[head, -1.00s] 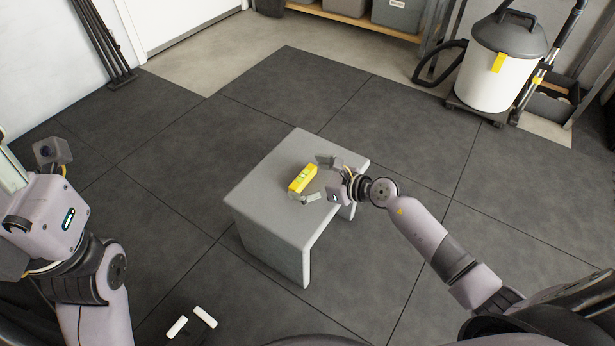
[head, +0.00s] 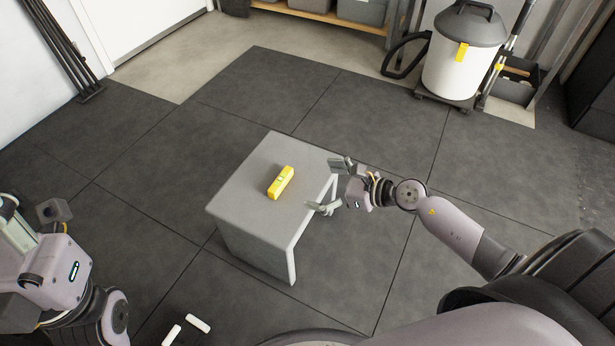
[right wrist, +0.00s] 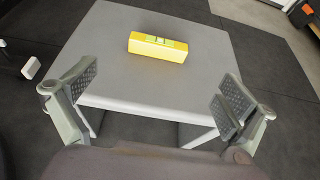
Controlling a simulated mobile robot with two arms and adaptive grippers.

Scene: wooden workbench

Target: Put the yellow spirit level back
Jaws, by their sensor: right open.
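The yellow spirit level (head: 280,182) lies on top of a small grey table (head: 240,185), near the middle of its top. It also shows in the right wrist view (right wrist: 158,47), lying across the table top (right wrist: 150,85) toward the far edge. My right gripper (head: 327,187) is open and empty at the table's right edge, its fingers apart and clear of the level. In the right wrist view its two fingers (right wrist: 158,92) stand wide apart, on the near side of the level. My left gripper (head: 17,232) shows only partly at the left edge; its fingers cannot be made out.
A grey and white vacuum cleaner (head: 462,60) with a hose stands at the back right. A wooden shelf (head: 320,19) with grey bins is at the back. Dark poles (head: 65,50) lean on the left wall.

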